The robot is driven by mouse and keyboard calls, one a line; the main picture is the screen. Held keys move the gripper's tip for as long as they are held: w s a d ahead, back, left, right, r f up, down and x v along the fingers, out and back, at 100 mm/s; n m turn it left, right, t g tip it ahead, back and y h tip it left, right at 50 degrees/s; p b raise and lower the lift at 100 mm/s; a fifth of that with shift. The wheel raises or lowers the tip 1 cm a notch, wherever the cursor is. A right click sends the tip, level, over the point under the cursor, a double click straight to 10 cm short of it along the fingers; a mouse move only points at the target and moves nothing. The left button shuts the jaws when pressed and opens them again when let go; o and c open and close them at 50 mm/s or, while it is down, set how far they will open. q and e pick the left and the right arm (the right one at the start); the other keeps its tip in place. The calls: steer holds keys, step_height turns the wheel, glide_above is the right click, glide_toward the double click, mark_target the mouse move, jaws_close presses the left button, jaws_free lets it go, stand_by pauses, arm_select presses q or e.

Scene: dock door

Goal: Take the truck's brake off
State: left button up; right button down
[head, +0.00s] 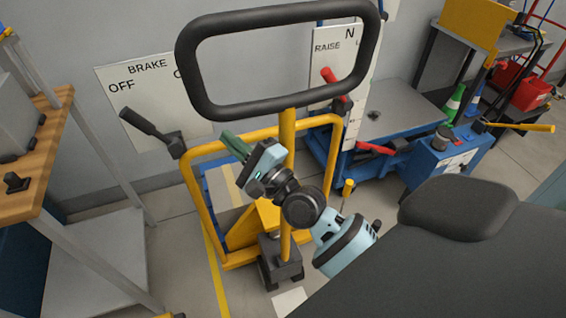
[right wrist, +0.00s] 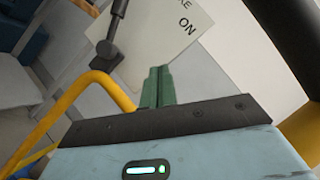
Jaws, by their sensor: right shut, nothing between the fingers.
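The brake lever (head: 143,124) is a black handle on a pivot at the left upright of the truck's yellow frame (head: 190,200). It leans up and left, its grip lying just below the word OFF on the white brake sign (head: 155,75). In the right wrist view the lever (right wrist: 115,28) stands ahead and left of the fingers. My right gripper (head: 230,140) is shut and empty, its green fingers together. It is inside the yellow frame, right of the lever's pivot and apart from it. My left gripper is not in view.
The truck's big black loop handle (head: 190,60) rises above my right gripper on a yellow post (head: 286,150). A wooden-topped bench (head: 45,165) stands at left. A blue machine with red levers (head: 375,148) is behind at right. A RAISE sign (head: 330,65) hangs behind.

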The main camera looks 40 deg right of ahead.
arm_select(q)
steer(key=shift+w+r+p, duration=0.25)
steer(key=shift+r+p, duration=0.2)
steer(key=shift+p, duration=0.05)
arm_select(e)
steer(key=s+d+f+n+g, duration=0.1)
steer(key=s+f+n, duration=0.1)
steer(key=s+f, duration=0.2)
steer(key=s+f+n+g, duration=0.1)
steer(key=s+f, duration=0.3)
steer(key=s, duration=0.6)
steer(key=shift+s+d+f+n+g, duration=0.3)
steer(key=shift+s+d+n, duration=0.1)
steer(key=shift+n, duration=0.5)
